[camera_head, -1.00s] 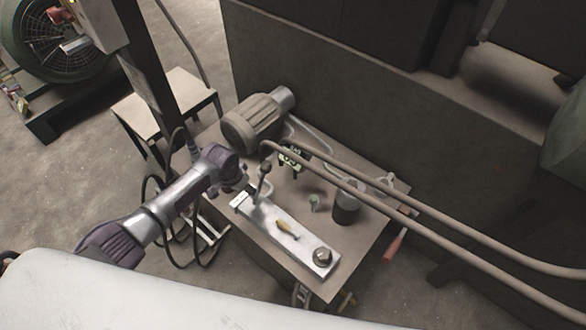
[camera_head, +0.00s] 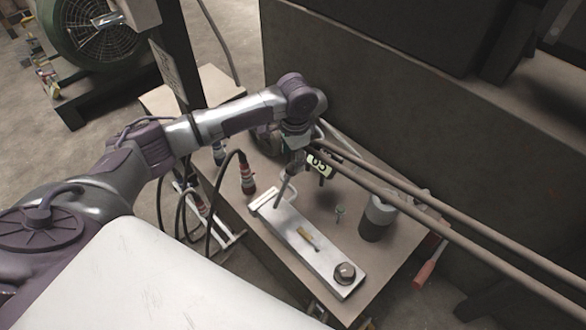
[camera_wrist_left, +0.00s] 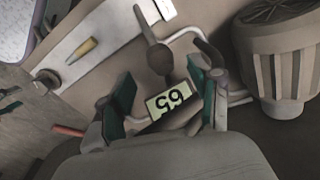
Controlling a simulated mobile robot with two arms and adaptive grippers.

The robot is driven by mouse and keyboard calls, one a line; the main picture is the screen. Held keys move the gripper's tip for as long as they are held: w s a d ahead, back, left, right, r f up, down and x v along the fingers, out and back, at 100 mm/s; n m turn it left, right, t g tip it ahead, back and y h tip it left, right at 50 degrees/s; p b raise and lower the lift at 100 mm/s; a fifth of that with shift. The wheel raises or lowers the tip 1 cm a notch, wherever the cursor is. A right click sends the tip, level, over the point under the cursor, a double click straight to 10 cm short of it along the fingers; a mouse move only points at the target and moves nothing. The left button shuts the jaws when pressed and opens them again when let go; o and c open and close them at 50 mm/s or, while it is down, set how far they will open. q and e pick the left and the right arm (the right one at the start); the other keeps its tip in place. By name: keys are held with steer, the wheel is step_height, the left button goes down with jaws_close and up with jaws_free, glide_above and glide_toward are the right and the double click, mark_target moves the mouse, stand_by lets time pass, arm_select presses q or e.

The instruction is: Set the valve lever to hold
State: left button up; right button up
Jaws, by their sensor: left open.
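The valve lever (camera_head: 287,187) is a thin rod rising from the left end of a pale metal plate (camera_head: 286,227) on the table. In the left wrist view the lever (camera_wrist_left: 145,25) ends in a dark round knob (camera_wrist_left: 160,58). My left gripper (camera_head: 296,158) is over the lever's upper end in the head view. In the wrist view its green-padded fingers (camera_wrist_left: 162,80) are apart, with the knob in line with the gap. I cannot tell whether they touch it. My right gripper is not in view.
Two long pipes (camera_head: 440,222) run across the table's back right. A number tag (camera_head: 319,164) hangs beside the gripper. A grey cylinder (camera_head: 377,218) stands right of the plate. A red connector (camera_head: 247,178) with cables is on the left. A motor (camera_wrist_left: 280,55) lies close by.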

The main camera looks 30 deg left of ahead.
mark_target(293, 165)
arm_select(q)
steer(key=f, duration=0.2)
steer(key=f+b, duration=0.1)
steer(key=f, duration=0.2)
steer(key=shift+w+a, duration=0.1)
steer(key=shift+a, duration=0.1)
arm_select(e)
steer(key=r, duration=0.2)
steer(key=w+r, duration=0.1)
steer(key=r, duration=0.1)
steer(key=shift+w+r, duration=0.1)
arm_select(q)
jaws_close()
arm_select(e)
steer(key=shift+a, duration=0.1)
